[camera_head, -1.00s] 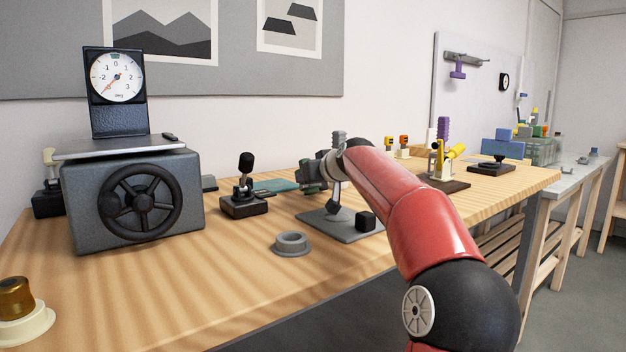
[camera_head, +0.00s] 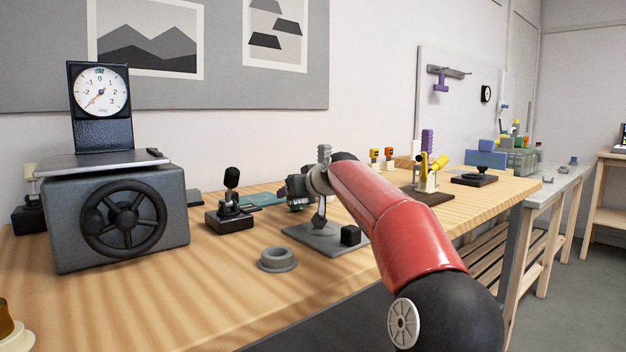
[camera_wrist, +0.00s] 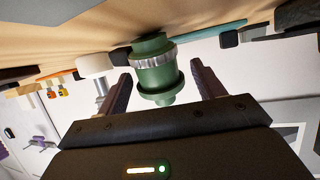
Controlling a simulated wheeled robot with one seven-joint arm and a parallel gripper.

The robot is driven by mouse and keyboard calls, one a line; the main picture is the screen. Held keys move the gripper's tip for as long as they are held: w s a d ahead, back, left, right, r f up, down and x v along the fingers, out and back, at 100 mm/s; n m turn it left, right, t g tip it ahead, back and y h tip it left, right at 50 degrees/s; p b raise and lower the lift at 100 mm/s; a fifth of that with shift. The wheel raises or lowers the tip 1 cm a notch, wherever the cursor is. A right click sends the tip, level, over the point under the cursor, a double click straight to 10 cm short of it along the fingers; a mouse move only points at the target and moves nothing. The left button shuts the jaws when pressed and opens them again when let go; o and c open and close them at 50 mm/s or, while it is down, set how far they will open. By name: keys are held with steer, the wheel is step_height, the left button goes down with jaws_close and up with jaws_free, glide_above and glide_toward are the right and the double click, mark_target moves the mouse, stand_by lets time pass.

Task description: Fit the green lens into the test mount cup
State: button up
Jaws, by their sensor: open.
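The green lens (camera_wrist: 153,72), a stepped cylinder with a silvery ring, shows in the wrist view between the two fingers of my gripper (camera_wrist: 160,69). The fingers are open, with a visible gap on each side of the lens. In the head view my gripper is mostly hidden behind my red arm, and a small dark-green part (camera_head: 297,203) shows by the grey stand (camera_head: 318,238). I cannot tell what supports the lens. A low grey ring-shaped cup (camera_head: 277,260), apparently the test mount cup, sits on the bench in front of the stand, its opening up.
A gauge box with a handwheel (camera_head: 120,220) stands at left. A black joystick-like device (camera_head: 230,210) stands between it and the grey stand. A yellow fixture (camera_head: 428,178) and a blue block (camera_head: 485,160) are farther right. The bench front around the cup is clear.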

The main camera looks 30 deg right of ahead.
steer(key=b+v, duration=0.5)
steer(key=v, duration=0.5)
steer(key=shift+s+d+r, duration=0.1)
steer(key=shift+s+r, duration=0.05)
steer(key=shift+s, duration=0.15)
steer(key=shift+s+r, duration=0.45)
steer(key=shift+s, duration=0.15)
